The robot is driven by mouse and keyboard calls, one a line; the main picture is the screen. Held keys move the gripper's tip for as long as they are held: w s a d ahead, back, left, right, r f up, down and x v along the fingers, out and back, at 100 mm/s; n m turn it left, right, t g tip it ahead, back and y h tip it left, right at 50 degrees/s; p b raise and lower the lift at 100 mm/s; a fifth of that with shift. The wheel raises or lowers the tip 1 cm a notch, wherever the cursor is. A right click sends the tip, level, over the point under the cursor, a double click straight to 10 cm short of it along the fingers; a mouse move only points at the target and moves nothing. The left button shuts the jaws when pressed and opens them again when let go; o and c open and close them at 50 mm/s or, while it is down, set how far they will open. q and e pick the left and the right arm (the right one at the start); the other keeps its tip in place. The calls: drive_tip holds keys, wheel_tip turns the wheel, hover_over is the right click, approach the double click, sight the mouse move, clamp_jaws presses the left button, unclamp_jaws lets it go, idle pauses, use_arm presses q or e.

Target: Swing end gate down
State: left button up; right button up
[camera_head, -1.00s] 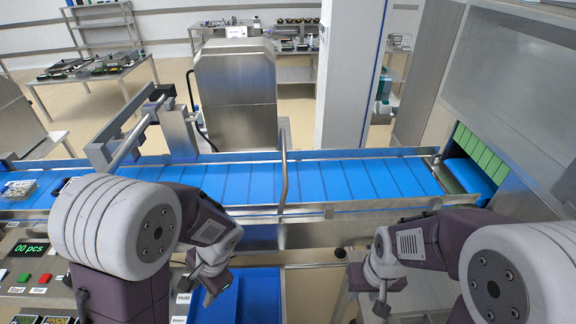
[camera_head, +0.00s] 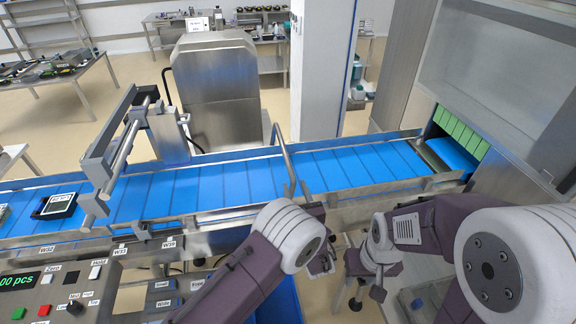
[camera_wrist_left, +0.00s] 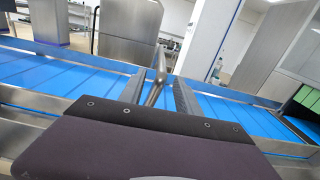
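The end gate looks to be the bent grey metal bar (camera_head: 284,158) that stands up at the belt's near rail, its top rising above the belt. In the left wrist view the bar (camera_wrist_left: 160,68) shows between my two fingers, beyond or level with them; I see no contact. My left gripper (camera_wrist_left: 160,94) is open.
The blue belt (camera_head: 235,182) runs across between metal rails. A scanner-like frame (camera_head: 125,140) bridges it at left, and a black tray (camera_head: 56,207) lies on the belt. Green strips (camera_head: 462,133) hang at the right opening. A control panel (camera_head: 60,290) is at lower left.

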sight(290, 167)
use_arm(q)
drive_tip(key=shift+w+d+f, duration=0.1)
drive_tip(key=shift+w+f, duration=0.2)
drive_tip(key=shift+w, duration=0.5)
drive_tip(key=shift+w+r, duration=0.1)
drive_tip(key=shift+w+a+r+p, duration=0.2)
drive_tip(key=shift+w+r+p, duration=0.05)
drive_tip(key=shift+w+p, duration=0.2)
drive_tip(key=shift+w+a+r+p, duration=0.15)
drive_tip(key=shift+w+r+p, duration=0.1)
drive_tip(key=shift+w+p, duration=0.15)
drive_tip(key=w, duration=0.2)
drive_tip(key=w+p, duration=0.1)
drive_tip(key=w, duration=0.1)
drive_tip(key=w+a+f, duration=0.1)
drive_tip(key=w, duration=0.1)
drive_tip(key=shift+w, duration=0.1)
drive_tip(key=shift+s+r, duration=0.2)
drive_tip(key=shift+a, duration=0.1)
clamp_jaws()
use_arm(e)
drive_tip(key=r, duration=0.3)
drive_tip(key=shift+w, duration=0.25)
